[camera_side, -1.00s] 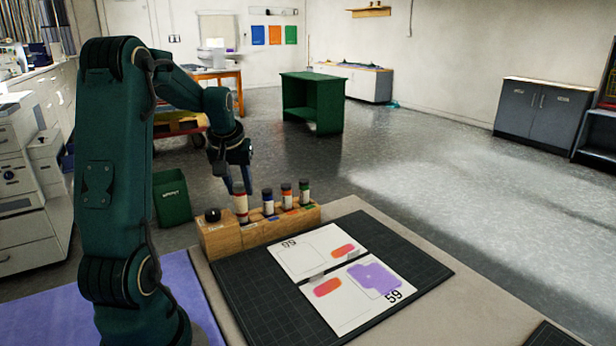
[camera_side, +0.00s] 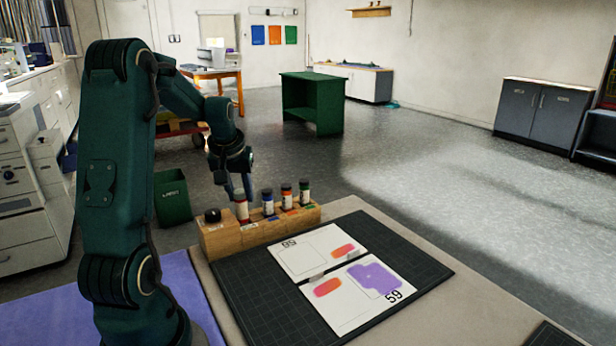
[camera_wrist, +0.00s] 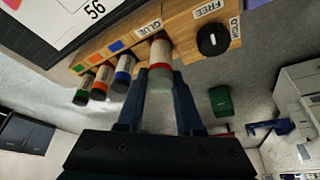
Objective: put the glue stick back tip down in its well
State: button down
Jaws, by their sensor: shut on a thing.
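The glue stick (camera_side: 242,211), pale with a red band, stands about upright at the wooden block (camera_side: 228,240). My gripper (camera_side: 239,192) is shut on its upper end from above. In the wrist view the glue stick (camera_wrist: 160,58) lies between the two fingers (camera_wrist: 160,88), with its red band and pale end towards me. Its far end meets the block beside the GLUE label (camera_wrist: 149,27) and looks partly sunk in the well there. The tip and the well's mouth are hidden, so I cannot tell how deep it sits.
Several capped bottles, such as the blue-banded one (camera_side: 268,203), stand in the block right of the glue stick. A dark mat (camera_side: 410,265) with printed cards (camera_side: 345,318) lies in front.

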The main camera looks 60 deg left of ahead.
jog(key=shift+f, duration=0.3)
dwell(0.4)
jog(key=shift+f, duration=0.3)
jog(key=shift+c, duration=2.4)
grip_release()
jog(key=shift+r, duration=3.75)
